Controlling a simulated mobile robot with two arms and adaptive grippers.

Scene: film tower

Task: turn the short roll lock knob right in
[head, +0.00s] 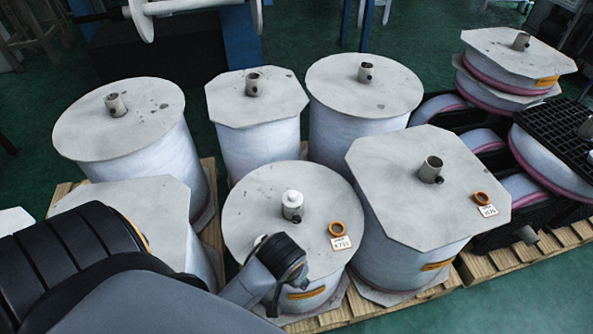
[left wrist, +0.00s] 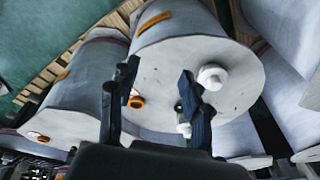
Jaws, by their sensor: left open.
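The short roll with a round grey top (head: 252,213) stands front centre in the head view. A white-capped post (head: 292,200) rises from its middle. A second white knob (head: 262,239) shows at the roll's near left, partly behind my left wrist. In the left wrist view the roll top (left wrist: 235,95) carries a white faceted knob (left wrist: 212,76) and the white-capped post (left wrist: 184,129). I cannot tell which is the lock knob. My left gripper (left wrist: 159,80) is open, its right finger close to both; contact cannot be judged. My right gripper is not in view.
An orange ring (head: 340,228) and a tag (head: 341,243) lie on the short roll's top. Other upright rolls crowd around it, one octagonal-topped to its right (head: 395,180). Black crates (head: 555,150) with rolls stand far right. Green floor is clear at lower right.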

